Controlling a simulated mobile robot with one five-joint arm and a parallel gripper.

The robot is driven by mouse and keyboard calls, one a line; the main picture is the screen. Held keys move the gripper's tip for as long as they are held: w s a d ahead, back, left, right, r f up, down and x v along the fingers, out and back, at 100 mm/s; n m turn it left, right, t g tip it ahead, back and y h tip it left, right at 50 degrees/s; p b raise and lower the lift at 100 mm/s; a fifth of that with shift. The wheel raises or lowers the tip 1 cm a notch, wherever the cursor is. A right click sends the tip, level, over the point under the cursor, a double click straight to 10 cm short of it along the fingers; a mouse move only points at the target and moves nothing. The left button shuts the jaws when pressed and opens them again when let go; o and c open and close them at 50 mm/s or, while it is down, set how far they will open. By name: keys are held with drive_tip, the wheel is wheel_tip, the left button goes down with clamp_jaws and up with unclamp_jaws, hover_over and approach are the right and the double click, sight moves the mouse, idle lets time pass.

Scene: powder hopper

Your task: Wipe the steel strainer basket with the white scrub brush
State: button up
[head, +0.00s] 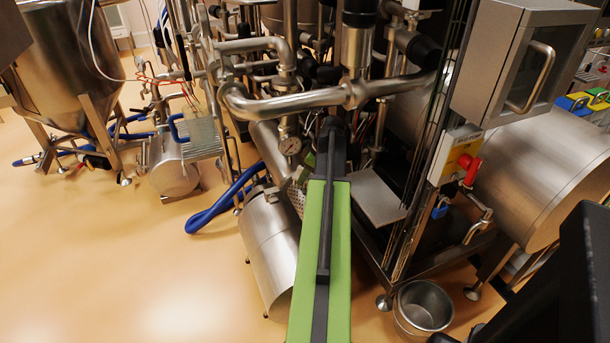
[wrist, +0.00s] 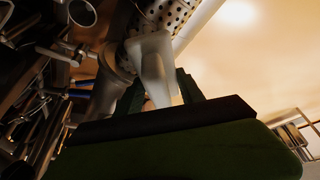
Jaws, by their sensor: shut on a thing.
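My gripper (wrist: 160,88) is shut on a pale, whitish block, which looks like the white scrub brush (wrist: 151,58), in the wrist view. The brush stands up between the dark green fingers. The steel strainer basket (wrist: 172,12), a perforated metal wall, shows at the top of the wrist view, just beyond the brush. I cannot tell whether the brush touches it. In the head view the basket (head: 296,196) shows as a perforated strip left of my green arm, which hides most of it. The brush is not clearly visible in the head view.
Steel pipes (head: 300,103) and a pressure gauge (head: 290,145) crowd around my arm. A steel cylinder (head: 268,245) is close on the left, a flat plate (head: 378,197) on the right. A steel bucket (head: 423,306) stands on the floor. Open floor lies at left.

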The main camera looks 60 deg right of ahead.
wheel_tip(320, 180, up, 3)
drive_tip(key=p, duration=0.3)
drive_tip(key=shift+r, duration=0.2)
drive_tip(key=shift+f, duration=0.15)
idle(0.3)
